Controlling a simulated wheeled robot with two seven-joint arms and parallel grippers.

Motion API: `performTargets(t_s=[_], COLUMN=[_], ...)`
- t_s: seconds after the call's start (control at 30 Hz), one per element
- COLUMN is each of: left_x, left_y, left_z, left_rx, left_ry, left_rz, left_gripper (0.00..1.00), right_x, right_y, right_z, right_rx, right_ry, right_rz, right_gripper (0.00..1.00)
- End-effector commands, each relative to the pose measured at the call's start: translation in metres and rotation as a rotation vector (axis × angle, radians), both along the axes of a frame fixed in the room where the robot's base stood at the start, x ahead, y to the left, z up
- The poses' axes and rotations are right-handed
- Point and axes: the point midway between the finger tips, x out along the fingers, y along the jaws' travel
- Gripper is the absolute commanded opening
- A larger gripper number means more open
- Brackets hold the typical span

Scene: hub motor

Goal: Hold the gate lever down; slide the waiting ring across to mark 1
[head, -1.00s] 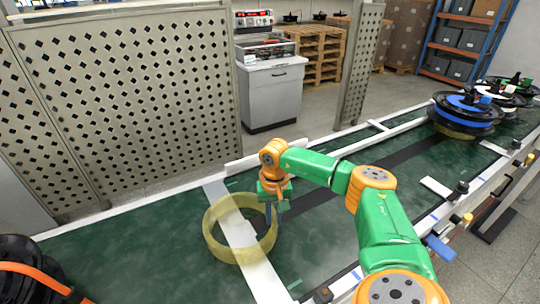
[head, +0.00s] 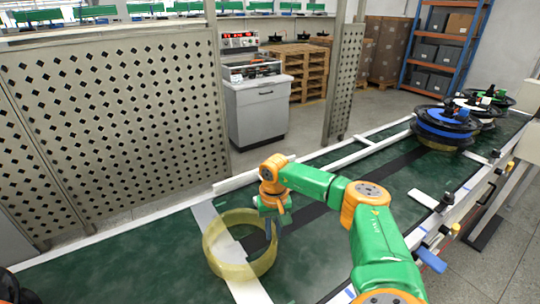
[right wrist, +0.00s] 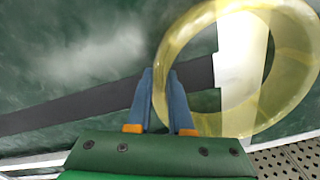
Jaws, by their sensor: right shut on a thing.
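A translucent yellow ring (head: 211,252) lies on the green belt, across a white cross strip (head: 246,290). My right gripper (head: 272,228) is shut on the ring's right wall in the head view. In the right wrist view the two blue fingers (right wrist: 163,100) stand on either side of the ring's wall, and the ring (right wrist: 292,90) overlaps the pale strip. A blue lever (head: 432,260) sticks out from the belt's near edge at the right, with no gripper on it. My left gripper is not in view.
Hub motors (head: 445,122) stand at the belt's far right end, the nearest with a blue band. A short white bar (head: 424,199) lies near the belt's front rail. A dark band (head: 310,212) runs lengthwise along the belt, clear between ring and motors.

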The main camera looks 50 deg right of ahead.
Motion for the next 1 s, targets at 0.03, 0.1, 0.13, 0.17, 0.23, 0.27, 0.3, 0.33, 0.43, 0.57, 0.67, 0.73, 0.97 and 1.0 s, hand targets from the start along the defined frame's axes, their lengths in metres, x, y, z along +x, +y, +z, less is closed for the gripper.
performTargets(t_s=[0.03, 0.1, 0.13, 0.17, 0.23, 0.27, 0.3, 0.33, 0.43, 0.57, 0.67, 0.73, 0.97, 1.0], left_x=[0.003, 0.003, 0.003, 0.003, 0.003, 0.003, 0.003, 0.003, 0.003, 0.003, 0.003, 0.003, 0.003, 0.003], left_y=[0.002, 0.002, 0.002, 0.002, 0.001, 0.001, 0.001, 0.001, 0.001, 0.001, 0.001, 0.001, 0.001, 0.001], left_z=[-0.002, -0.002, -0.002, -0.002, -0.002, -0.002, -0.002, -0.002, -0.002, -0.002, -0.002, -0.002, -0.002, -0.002], left_rx=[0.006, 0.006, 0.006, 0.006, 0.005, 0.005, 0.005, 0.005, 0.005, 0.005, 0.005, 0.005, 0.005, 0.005], left_ry=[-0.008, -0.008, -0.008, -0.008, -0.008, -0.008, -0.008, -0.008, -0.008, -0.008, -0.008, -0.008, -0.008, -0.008], left_rz=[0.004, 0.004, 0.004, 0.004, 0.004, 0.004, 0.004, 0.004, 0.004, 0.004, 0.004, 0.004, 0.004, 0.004], left_gripper=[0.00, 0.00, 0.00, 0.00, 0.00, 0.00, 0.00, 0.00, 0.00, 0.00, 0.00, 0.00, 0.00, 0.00], right_x=[0.000, 0.000, -0.001, -0.001, -0.001, -0.001, -0.001, -0.001, -0.001, -0.003, -0.004, -0.005, -0.008, -0.008], right_y=[-0.002, -0.003, -0.003, -0.003, -0.003, -0.003, -0.003, -0.003, -0.004, -0.011, -0.016, -0.019, -0.029, -0.031], right_z=[0.000, 0.000, 0.000, 0.000, 0.000, 0.000, 0.000, 0.000, 0.000, 0.000, 0.000, 0.000, 0.000, 0.000], right_rx=[0.000, 0.001, 0.001, 0.001, 0.001, 0.001, 0.001, 0.000, 0.000, 0.000, 0.000, 0.000, 0.000, 0.000], right_ry=[-0.001, -0.002, -0.002, -0.002, -0.002, -0.002, -0.002, -0.001, -0.001, -0.001, -0.002, -0.002, -0.002, -0.002], right_rz=[-0.001, -0.001, -0.001, -0.001, -0.001, -0.001, -0.001, -0.001, -0.001, -0.002, -0.002, -0.002, -0.001, -0.001], right_gripper=[0.00, 0.00, 0.00, 0.00, 0.00, 0.00, 0.00, 0.00, 0.00, 0.00, 0.00, 0.00, 0.00, 0.00])
